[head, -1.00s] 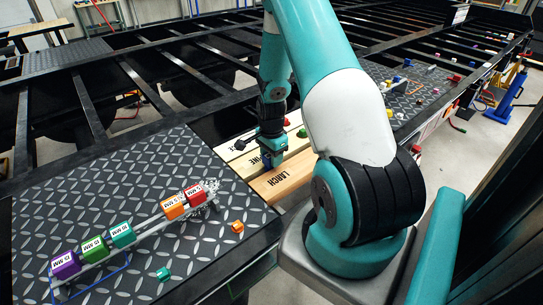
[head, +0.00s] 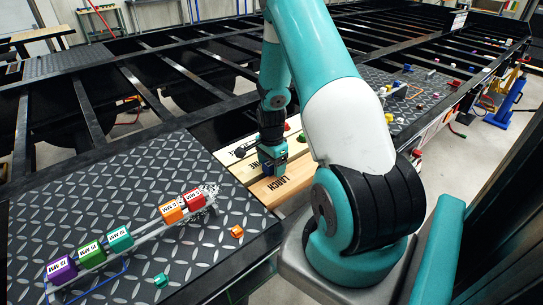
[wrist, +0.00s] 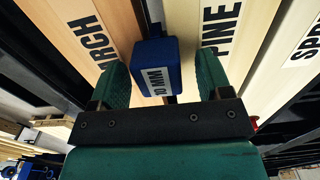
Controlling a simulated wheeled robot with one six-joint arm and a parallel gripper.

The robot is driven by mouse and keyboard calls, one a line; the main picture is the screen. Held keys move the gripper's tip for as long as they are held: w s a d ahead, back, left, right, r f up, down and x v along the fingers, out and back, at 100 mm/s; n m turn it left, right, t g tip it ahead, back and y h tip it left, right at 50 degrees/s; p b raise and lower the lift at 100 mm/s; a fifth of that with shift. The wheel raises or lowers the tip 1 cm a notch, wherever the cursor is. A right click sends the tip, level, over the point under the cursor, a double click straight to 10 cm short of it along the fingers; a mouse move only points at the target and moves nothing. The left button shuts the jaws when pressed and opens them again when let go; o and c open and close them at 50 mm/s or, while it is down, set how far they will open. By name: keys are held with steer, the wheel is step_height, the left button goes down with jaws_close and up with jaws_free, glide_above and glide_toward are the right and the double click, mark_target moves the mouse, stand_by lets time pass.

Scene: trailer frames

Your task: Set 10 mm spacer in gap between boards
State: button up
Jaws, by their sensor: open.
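The blue 10 mm spacer (wrist: 157,68) stands at the seam between the larch board (wrist: 113,35) and the pine board (wrist: 215,40) in the wrist view. Its narrow far end points into the gap; how deep it sits is hidden. My gripper (wrist: 161,80) is open, with one green finger on each side of the spacer. Clear space shows between the spacer and both fingers. In the head view my gripper (head: 271,168) is low over the boards, and the larch board (head: 290,185) lies nearest me.
A rack (head: 150,233) on the checker plate (head: 110,190) holds several coloured spacers, with an empty stretch in its middle. Small orange (head: 237,231) and teal (head: 161,280) blocks lie loose on the plate. Open frame beams stretch behind.

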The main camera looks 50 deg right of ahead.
step_height(320, 180, up, 17)
steer(key=b, duration=0.2)
steer(key=shift+r, duration=0.15)
stand_by(0.5)
steer(key=a+r+n+t+y, duration=0.1)
steer(key=a+r+n, duration=0.2)
steer(key=a+n, duration=0.5)
steer(key=a+r+n, duration=0.3)
steer(key=a, duration=0.9)
steer(key=s+a+r+n+g+y, duration=0.1)
steer(key=s+a+r+n+y, duration=0.2)
steer(key=s+a+n, duration=1.2)
steer(key=a+r+n, duration=0.1)
steer(key=a, duration=0.2)
steer(key=shift+a+n, duration=0.35)
steer(key=shift+n, duration=0.05)
steer(key=shift+r, duration=0.1)
